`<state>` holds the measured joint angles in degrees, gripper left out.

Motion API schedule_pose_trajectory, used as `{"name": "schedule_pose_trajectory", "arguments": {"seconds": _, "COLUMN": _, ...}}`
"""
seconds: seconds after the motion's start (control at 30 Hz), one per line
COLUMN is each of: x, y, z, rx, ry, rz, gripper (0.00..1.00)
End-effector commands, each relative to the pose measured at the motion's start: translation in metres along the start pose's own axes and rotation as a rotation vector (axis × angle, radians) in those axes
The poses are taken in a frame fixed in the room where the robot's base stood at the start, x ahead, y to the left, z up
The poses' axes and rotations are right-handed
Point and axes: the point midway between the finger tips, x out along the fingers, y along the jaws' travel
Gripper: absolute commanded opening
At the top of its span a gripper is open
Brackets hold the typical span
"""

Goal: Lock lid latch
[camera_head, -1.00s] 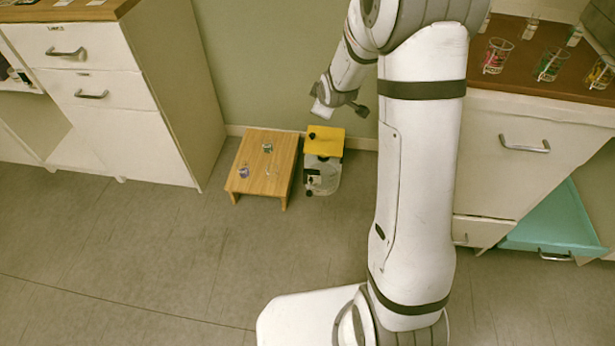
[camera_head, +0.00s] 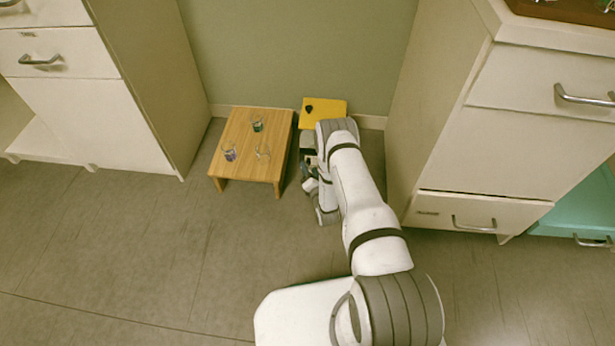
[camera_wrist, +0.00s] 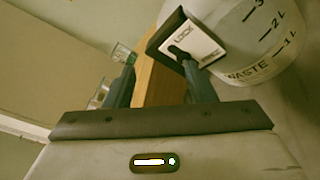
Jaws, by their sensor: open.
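The yellow lid (camera_head: 328,112) of the waste container shows at the back beside the low wooden stand, a small black knob on it. My arm hides most of the container in the head view. In the wrist view the container (camera_wrist: 262,45) is white, with level marks and the word WASTE. A latch plate (camera_wrist: 203,42) marked LOCK, with a dark frame and a black lever (camera_wrist: 178,52), sits beside it. My gripper (camera_wrist: 158,68) is open, its right fingertip close to the lever. I cannot tell whether they touch. Nothing is seen held between the fingers.
White cabinets stand left (camera_head: 75,85) and right (camera_head: 500,150). A teal drawer (camera_head: 580,215) is at far right. The front floor is clear.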

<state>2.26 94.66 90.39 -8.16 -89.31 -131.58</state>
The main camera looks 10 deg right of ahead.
Motion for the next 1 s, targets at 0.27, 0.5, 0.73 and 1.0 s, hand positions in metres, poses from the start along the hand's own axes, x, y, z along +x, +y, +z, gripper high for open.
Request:
{"name": "schedule_pose_trajectory", "arguments": {"seconds": 0.27, "x": -0.037, "y": -0.047, "z": -0.046, "rx": -0.144, "ry": -0.061, "rz": 0.063, "gripper": 0.50}}
{"name": "schedule_pose_trajectory", "arguments": {"seconds": 0.5, "x": -0.025, "y": -0.052, "z": -0.047, "rx": -0.165, "ry": -0.078, "rz": 0.069, "gripper": 0.50}}
{"name": "schedule_pose_trajectory", "arguments": {"seconds": 0.73, "x": 0.012, "y": -0.051, "z": -0.043, "rx": -0.163, "ry": -0.081, "rz": 0.066, "gripper": 0.50}}
{"name": "schedule_pose_trajectory", "arguments": {"seconds": 1.0, "x": 0.034, "y": -0.049, "z": -0.039, "rx": -0.162, "ry": -0.080, "rz": 0.062, "gripper": 0.50}}
